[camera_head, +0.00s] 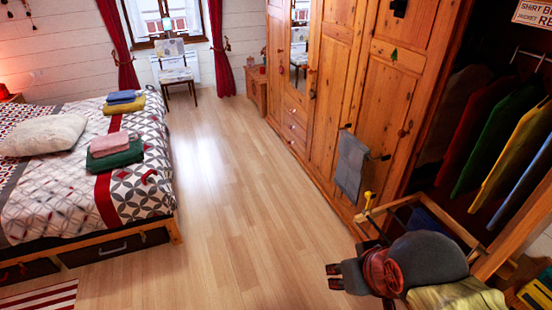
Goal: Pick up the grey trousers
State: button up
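A grey folded cloth, which I take to be the grey trousers (351,165), hangs over a dark bar on the front of the wooden wardrobe, right of the middle of the head view. Its lower end hangs free above the floor. My gripper (335,277) is at the lower right, in front of and below the grey cloth, and clearly apart from it. Its dark fingers point left and nothing shows between them. The angle does not show how far apart they are.
A wooden frame (452,226) stands by the open closet, close to my arm. Hanging clothes (515,143) fill the closet. The bed (60,200) on the left bears a pillow (43,135) and folded clothes (112,150). The floor (220,200) between is clear.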

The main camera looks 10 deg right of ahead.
aim_at(353, 153)
jog(key=i+j+u, duration=0.6)
jog(key=u, duration=0.3)
jog(key=i+z, duration=0.4)
jog(key=i+j+z, duration=0.15)
jog(key=i+z, duration=0.25)
jog(key=i+l+z, duration=0.25)
jog(key=i+z, duration=0.2)
jog(key=i+l+z, duration=0.1)
jog(key=i+z, duration=0.85)
jog(key=i+j+z, duration=0.25)
jog(key=z, duration=0.2)
jog(key=i+j+z, duration=0.2)
jog(key=i, duration=0.2)
